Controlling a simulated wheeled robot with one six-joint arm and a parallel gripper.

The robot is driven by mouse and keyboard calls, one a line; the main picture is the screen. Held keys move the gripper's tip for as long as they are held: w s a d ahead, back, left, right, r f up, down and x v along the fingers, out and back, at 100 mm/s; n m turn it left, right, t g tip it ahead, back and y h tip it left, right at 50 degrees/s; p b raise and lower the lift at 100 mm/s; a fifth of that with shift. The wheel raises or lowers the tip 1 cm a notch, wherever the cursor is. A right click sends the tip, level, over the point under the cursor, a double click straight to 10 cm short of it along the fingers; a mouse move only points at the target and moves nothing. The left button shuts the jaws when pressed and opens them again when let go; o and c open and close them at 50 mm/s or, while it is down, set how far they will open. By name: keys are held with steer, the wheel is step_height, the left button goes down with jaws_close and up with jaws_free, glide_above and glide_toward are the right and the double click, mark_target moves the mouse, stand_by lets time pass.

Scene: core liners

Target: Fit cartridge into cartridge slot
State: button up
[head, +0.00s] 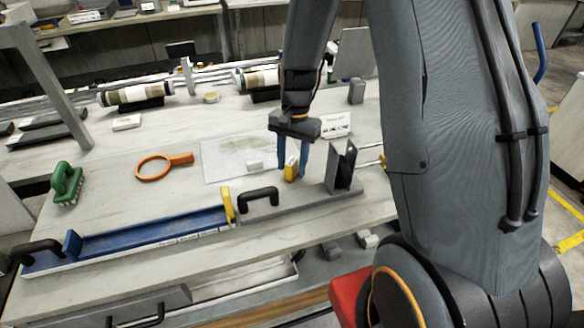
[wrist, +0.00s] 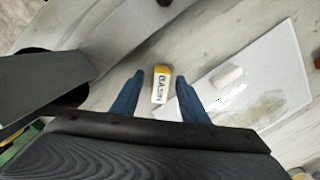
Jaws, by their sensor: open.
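The cartridge (head: 291,168) looks like a small yellow and white block with dark lettering, standing on the table. In the wrist view the cartridge (wrist: 161,84) lies between my fingertips, with a gap on each side. My gripper (head: 292,172) points down with its blue fingers open; it also shows in the wrist view (wrist: 160,78). The fingers do not grip the cartridge. A dark grey upright bracket (head: 341,167) stands just right of my gripper and may hold the cartridge slot. No slot opening is clear to see. A grey panel (wrist: 45,75) fills the left of the wrist view.
A clear sheet (head: 222,160) with a small white block (head: 255,164) lies left of my gripper. An orange magnifier (head: 153,167), a green brush (head: 66,183) and a long blue tray (head: 150,235) with black handles are further left. Core tubes (head: 135,93) lie behind.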

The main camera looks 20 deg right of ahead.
jaws_close()
